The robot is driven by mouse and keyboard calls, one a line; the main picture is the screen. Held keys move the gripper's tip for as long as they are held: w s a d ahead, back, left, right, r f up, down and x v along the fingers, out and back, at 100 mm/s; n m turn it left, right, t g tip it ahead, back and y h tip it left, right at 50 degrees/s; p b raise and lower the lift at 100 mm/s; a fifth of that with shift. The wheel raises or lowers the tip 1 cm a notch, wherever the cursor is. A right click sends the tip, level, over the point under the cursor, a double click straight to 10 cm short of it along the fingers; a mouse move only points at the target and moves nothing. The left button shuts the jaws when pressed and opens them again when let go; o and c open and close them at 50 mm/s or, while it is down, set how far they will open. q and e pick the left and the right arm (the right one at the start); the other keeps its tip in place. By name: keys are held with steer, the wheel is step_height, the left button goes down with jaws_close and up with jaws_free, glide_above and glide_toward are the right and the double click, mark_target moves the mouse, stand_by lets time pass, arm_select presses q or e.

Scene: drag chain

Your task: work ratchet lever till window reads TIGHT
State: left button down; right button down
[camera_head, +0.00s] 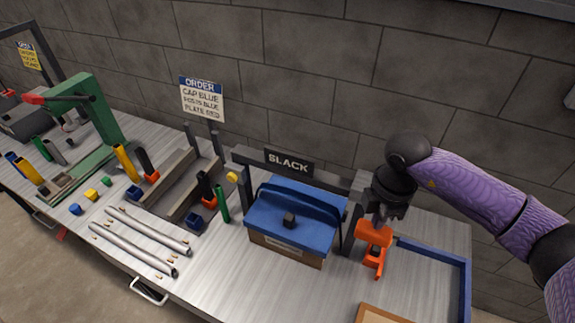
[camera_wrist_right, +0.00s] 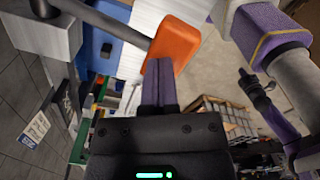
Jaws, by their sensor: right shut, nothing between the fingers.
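The window sign (camera_head: 288,162) reads SLACK in white on black, on a dark frame behind a crate (camera_head: 285,246) with a blue cover (camera_head: 306,208). The orange lever grip (camera_head: 374,235) stands right of the crate; in the wrist view the orange grip (camera_wrist_right: 176,52) sits at the end of a grey bar (camera_wrist_right: 112,24). My right gripper (camera_head: 380,207) is shut and empty, just above the grip. In the wrist view its closed fingers (camera_wrist_right: 160,82) are right beside the grip; I cannot tell whether they touch. A dark gripper (camera_wrist_right: 256,92), apparently my left, shows small; its jaws are unclear.
A blue-edged tray (camera_head: 466,270) lies to the right, with a wooden-edged item (camera_head: 384,315) at the front. Left are grey rods (camera_head: 132,249), small coloured blocks, a grey channel fixture (camera_head: 185,178) and a green press (camera_head: 95,110). An order sign (camera_head: 202,100) stands behind.

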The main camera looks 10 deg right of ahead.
mark_target(374, 234)
steer(key=shift+s+a+f, duration=0.2)
steer(key=shift+s+f, duration=0.15)
steer(key=shift+f, duration=0.4)
steer(key=shift+b, duration=0.3)
steer(key=shift+s+a+f+b, duration=0.15)
steer(key=shift+f+b, duration=0.25)
steer(key=shift+f, duration=0.2)
steer(key=shift+s+f+b, duration=0.1)
steer(key=shift+f+b, duration=0.25)
steer(key=shift+f, duration=0.25)
steer(key=shift+r, duration=0.2)
step_height(374, 234, up, 14)
steer(key=p, duration=1.2)
